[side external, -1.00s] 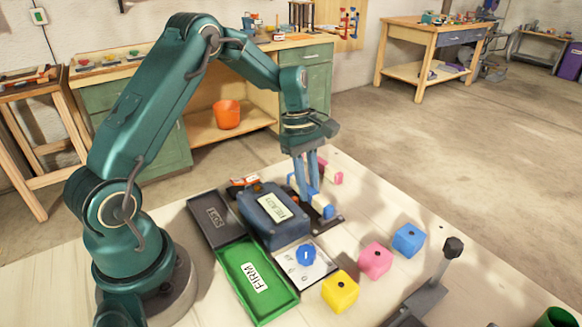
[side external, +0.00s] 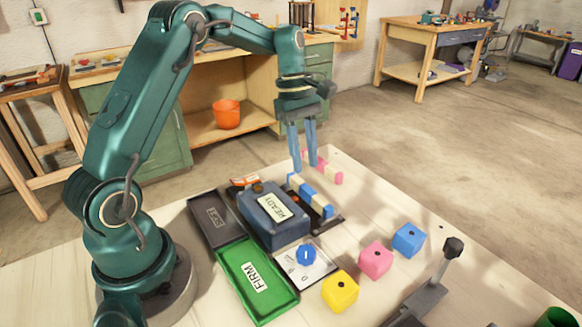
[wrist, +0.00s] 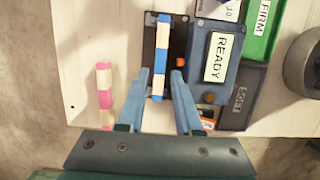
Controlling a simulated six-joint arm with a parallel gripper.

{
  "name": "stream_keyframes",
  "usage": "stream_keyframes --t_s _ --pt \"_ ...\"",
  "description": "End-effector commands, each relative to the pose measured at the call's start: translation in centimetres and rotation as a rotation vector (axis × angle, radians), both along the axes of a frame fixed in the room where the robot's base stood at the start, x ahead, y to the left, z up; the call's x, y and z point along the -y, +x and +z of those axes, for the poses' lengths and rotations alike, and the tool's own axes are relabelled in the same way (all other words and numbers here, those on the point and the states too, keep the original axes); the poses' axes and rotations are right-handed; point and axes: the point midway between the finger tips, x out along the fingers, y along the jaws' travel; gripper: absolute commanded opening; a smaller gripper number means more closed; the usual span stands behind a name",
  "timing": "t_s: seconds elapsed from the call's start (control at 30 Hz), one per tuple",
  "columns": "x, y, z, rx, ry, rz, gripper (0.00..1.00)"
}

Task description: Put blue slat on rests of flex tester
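The blue slat (side external: 310,193), banded blue and white, lies across the dark base of the flex tester; it also shows in the wrist view (wrist: 161,60). It looks straight and level on the rests, which it mostly hides. The flex tester (side external: 273,223) is a blue box whose display reads READY; it also shows in the wrist view (wrist: 212,60). My gripper (side external: 305,167) is open and empty above the slat's far end. In the wrist view its fingers (wrist: 160,74) are spread to either side of the slat's near end, apart from it.
A pink-and-white slat (wrist: 104,88) lies beside the tester. A green FIRM tray (side external: 258,301) and dark SOFT tray (side external: 212,222) sit on the other side. Yellow (side external: 340,291), pink (side external: 375,260) and blue (side external: 408,240) cubes and a black-knobbed lever (side external: 441,268) stand to the right.

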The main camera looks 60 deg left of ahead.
Motion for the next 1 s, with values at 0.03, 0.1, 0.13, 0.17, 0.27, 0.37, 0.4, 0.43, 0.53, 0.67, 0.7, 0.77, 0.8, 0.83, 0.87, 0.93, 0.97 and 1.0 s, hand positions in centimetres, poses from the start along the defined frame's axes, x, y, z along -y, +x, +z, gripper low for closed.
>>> stream_keyframes --t_s 0.03,0.1,0.13,0.17,0.27,0.37,0.4,0.43,0.53,0.67,0.7,0.77,0.8,0.83,0.87,0.93,0.97,1.0 --pt "-0.4 0.1 1.1 0.006 0.003 0.001 0.34" --pt "-0.7 0.1 2.3 0.006 0.003 0.001 0.34" --pt "-0.8 0.1 2.9 0.007 0.003 0.002 0.34" --pt "-0.9 0.1 3.4 0.006 0.003 0.001 0.34" --pt "-1.2 0.1 4.4 0.004 0.001 0.001 0.34" --pt "-1.3 0.1 5.1 0.002 0.0 0.0 0.34" --pt "-1.4 0.1 5.4 0.002 0.0 0.0 0.34" --pt "-1.4 0.0 5.5 0.002 0.0 0.001 0.34" --pt "-1.4 -0.1 6.0 0.004 0.003 -0.009 0.34" --pt "-0.4 -0.7 7.2 0.046 0.031 -0.092 0.34" --pt "0.2 -1.1 7.7 0.068 0.047 -0.138 0.34" --pt "1.1 -1.9 8.6 0.109 0.076 -0.223 0.34" --pt "1.8 -2.6 9.1 0.139 0.099 -0.288 0.34" --pt "2.3 -3.2 9.5 0.16 0.116 -0.339 0.34" --pt "2.8 -3.8 9.8 0.181 0.134 -0.39 0.34" --pt "3.9 -5.1 10.5 0.233 0.177 -0.507 0.34" --pt "4.3 -5.8 10.7 0.253 0.197 -0.559 0.34" --pt "4.9 -6.7 10.9 0.281 0.221 -0.626 0.34"
